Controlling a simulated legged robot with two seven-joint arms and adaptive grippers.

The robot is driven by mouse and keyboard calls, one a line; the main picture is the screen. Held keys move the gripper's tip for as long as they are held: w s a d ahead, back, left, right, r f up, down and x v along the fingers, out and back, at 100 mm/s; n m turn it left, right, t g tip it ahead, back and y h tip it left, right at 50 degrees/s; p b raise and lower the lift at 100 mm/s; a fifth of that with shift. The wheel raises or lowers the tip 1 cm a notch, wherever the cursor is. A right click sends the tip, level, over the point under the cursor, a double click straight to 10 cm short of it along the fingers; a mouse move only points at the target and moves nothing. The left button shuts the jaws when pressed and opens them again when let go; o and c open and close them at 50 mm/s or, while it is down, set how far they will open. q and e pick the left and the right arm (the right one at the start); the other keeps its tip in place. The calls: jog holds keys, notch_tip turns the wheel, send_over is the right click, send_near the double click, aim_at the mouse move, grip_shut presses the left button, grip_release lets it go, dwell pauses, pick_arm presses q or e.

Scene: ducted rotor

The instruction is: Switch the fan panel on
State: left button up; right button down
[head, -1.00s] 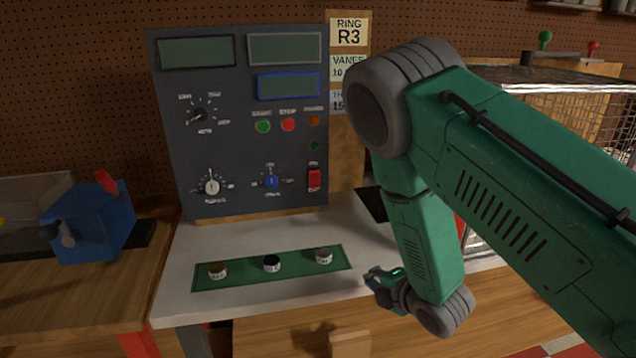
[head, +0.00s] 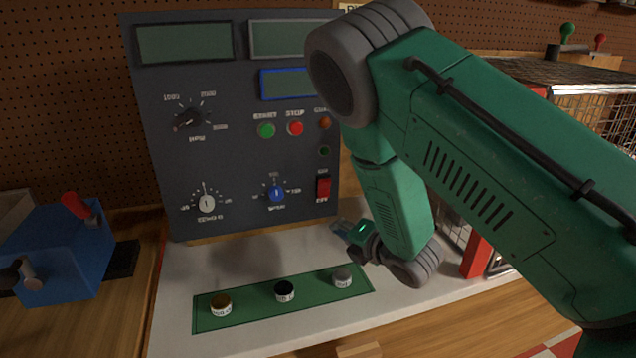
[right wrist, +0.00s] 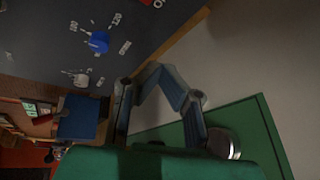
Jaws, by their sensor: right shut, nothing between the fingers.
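The dark grey fan panel (head: 240,165) stands upright at the back of a white bench. A red rocker switch (head: 323,188) sits at its lower right. My right gripper (head: 338,229) is shut and empty, in front of and below the switch, apart from the panel. In the right wrist view the closed fingers (right wrist: 157,72) show with the panel (right wrist: 40,30) beyond, along with its blue knob (right wrist: 97,42). The red switch cannot be made out there. My right arm hides the panel's upper right edge. My left gripper is not in view.
A green strip (head: 253,299) with several small round pieces lies on the white bench (head: 180,335). Green (head: 266,131) and red (head: 295,129) buttons are above the switch. A blue box with a red lever (head: 55,255) stands left; a wire cage (head: 590,105) stands right.

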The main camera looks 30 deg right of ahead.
aim_at(321, 194)
jog(key=w+d+r, duration=0.1)
jog(key=w, duration=0.1)
jog(key=w+r+p, duration=0.1)
jog(key=w, duration=0.2)
jog(key=w+d+r+p, duration=0.1)
jog(key=w, duration=0.2)
jog(key=shift+d+r, duration=0.2)
jog(key=shift+d, duration=0.1)
jog(key=shift+d+f, duration=0.1)
jog(key=shift+d, duration=0.25)
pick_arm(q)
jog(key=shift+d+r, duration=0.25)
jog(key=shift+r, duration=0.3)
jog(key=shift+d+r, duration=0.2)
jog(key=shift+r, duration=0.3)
pick_arm(e)
jog(key=shift+a, duration=0.15)
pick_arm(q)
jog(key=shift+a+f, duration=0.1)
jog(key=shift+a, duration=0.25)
pick_arm(e)
jog(key=shift+a, duration=0.3)
